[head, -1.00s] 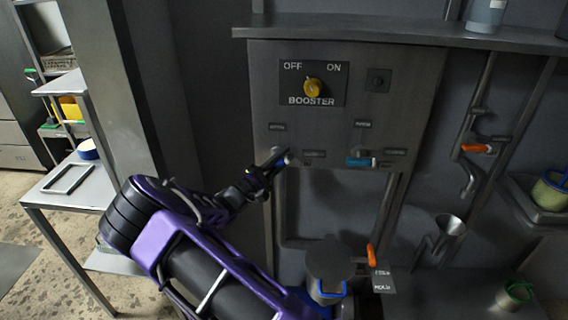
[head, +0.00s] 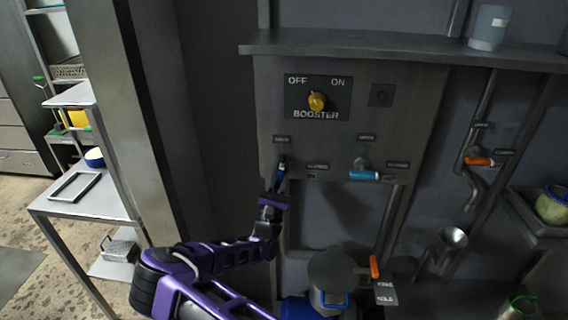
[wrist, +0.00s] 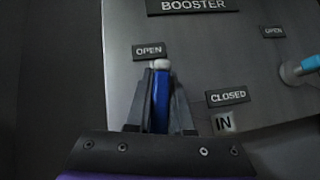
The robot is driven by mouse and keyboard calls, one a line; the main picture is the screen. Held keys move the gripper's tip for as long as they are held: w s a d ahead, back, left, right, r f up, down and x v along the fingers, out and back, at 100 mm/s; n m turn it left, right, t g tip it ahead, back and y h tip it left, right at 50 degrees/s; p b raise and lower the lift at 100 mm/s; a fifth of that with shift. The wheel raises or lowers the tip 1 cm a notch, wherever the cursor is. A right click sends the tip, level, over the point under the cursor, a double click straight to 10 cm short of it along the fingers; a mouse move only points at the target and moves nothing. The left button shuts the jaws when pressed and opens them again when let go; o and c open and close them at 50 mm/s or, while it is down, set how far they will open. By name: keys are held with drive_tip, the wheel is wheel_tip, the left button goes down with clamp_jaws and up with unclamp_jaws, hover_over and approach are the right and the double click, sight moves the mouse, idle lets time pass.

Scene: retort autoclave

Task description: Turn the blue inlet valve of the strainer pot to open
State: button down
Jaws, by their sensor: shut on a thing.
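The blue inlet valve handle (wrist: 160,90) is between the fingers of my gripper (wrist: 161,76), which is shut on it. Its pale end is just below the OPEN label (wrist: 149,50). The CLOSED label (wrist: 228,97) and the IN label (wrist: 224,123) are to its right. In the head view my gripper (head: 281,168) is at the panel's left side, reaching up from below, and mostly hides the handle. The handle looks roughly upright in the wrist view; its exact angle on the panel is hard to tell.
A second valve with a light blue handle (head: 364,175) is to the right on the same panel (head: 420,100). Above are the yellow booster knob (head: 317,100) and a shelf (head: 400,52). A lidded pot (head: 332,270) and an orange handle (head: 375,267) are below.

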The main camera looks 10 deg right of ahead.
drive_tip(key=shift+w+a+n+t+y+p, duration=0.25)
drive_tip(key=shift+n+t+y, duration=0.35)
drive_tip(key=shift+n+y, duration=0.65)
drive_tip(key=shift+s+n+t+y+p, duration=0.25)
drive_tip(key=shift+n+t+y, duration=0.35)
drive_tip(key=shift+n+y, duration=0.65)
drive_tip(key=shift+w+n+y, duration=0.1)
drive_tip(key=shift+n+y, duration=0.2)
drive_tip(key=shift+n, duration=0.4)
drive_tip(key=c, duration=0.8)
unclamp_jaws()
drive_tip(key=b+v, duration=0.1)
drive_tip(key=v, duration=1.6)
drive_tip(key=shift+f, duration=0.25)
